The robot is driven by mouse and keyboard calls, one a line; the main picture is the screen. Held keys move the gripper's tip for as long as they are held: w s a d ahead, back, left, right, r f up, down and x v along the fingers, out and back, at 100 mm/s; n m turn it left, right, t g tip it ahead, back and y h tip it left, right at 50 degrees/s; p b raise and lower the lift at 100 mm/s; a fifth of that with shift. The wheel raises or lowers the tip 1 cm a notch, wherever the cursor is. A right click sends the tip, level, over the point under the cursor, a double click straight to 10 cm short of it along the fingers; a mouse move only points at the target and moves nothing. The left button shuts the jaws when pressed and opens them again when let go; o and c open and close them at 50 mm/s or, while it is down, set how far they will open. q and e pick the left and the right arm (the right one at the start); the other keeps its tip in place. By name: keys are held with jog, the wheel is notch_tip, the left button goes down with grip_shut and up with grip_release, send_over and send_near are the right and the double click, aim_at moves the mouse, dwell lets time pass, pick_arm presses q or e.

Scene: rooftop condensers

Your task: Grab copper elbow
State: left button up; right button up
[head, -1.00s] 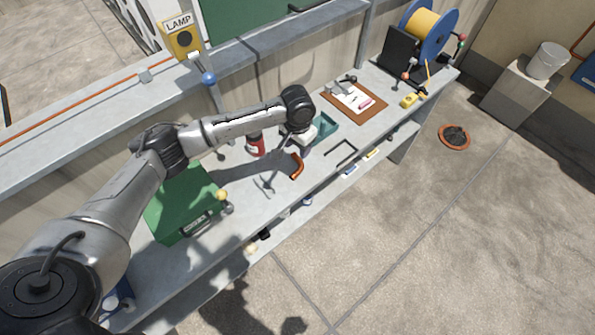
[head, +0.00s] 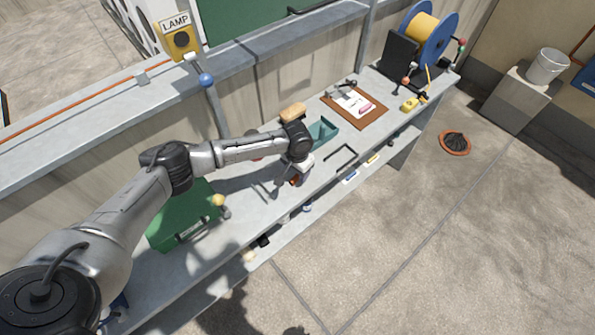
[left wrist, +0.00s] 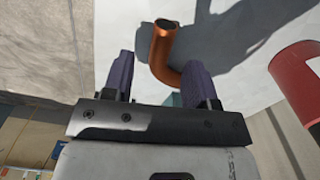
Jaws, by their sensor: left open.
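The copper elbow (left wrist: 162,48) shows in the left wrist view as a bent orange-brown pipe with an open dark end, lying on the pale bench top. In the head view only a small part of the copper elbow (head: 295,181) shows beside my gripper. My left gripper (head: 285,188) is low over the bench at the elbow. In the left wrist view the left gripper (left wrist: 158,62) is open, with one purple-grey finger on each side of the elbow. I cannot tell whether either finger touches it. My right gripper is not in view.
A red can (left wrist: 301,75) stands close by, mostly hidden behind my arm in the head view. A green case (head: 182,226), a teal tray (head: 325,131), a wooden-topped block (head: 292,112) and a clipboard (head: 372,117) are on the bench (head: 238,188). The bench's front edge is near.

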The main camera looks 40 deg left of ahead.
pick_arm(q)
jog(key=shift+f, duration=1.1)
grip_shut()
jog(key=shift+r, duration=0.1)
